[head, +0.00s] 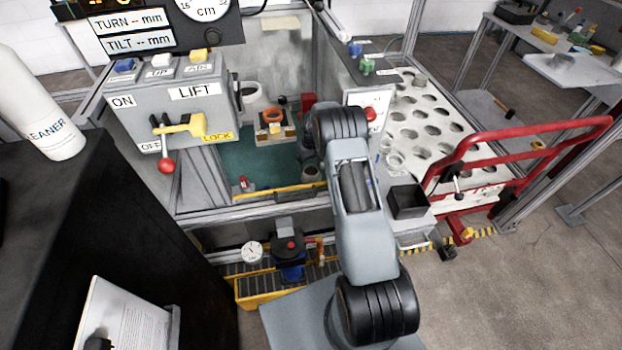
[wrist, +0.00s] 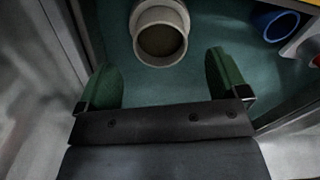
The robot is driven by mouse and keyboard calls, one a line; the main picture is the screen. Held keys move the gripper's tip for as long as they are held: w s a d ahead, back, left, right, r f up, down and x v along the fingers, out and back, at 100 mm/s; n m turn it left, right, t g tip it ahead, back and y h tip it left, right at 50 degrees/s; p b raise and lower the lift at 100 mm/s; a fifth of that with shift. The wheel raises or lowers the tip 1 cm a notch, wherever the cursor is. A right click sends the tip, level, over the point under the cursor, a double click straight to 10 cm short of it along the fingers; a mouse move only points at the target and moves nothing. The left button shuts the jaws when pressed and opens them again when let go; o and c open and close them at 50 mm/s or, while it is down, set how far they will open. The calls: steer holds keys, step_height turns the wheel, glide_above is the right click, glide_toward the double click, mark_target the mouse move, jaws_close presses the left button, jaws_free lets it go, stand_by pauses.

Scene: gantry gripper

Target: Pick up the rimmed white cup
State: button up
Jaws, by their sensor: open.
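A pale, whitish cup (wrist: 160,36) with a thick rim stands on the teal floor of the bay in the wrist view. Its mouth faces the camera and looks dark inside. My gripper (wrist: 161,62) is open, with one green finger at lower left of the cup and one at lower right. The cup lies just beyond the fingertips, roughly centred between them, and nothing is between the fingers. In the head view my arm hides the gripper.
A blue round container (wrist: 276,24) is right of the cup. In the head view, an orange ring (head: 273,115) sits on a small stand and a whitish ring-shaped piece (head: 250,92) is behind it. Bay walls and a yellow-edged front rail (head: 280,193) enclose the floor.

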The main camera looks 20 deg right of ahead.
mark_target(311, 172)
steer(key=shift+a+f, duration=0.1)
steer(key=shift+f, duration=3.05)
steer(key=shift+c, duration=0.3)
steer(key=c, duration=0.9)
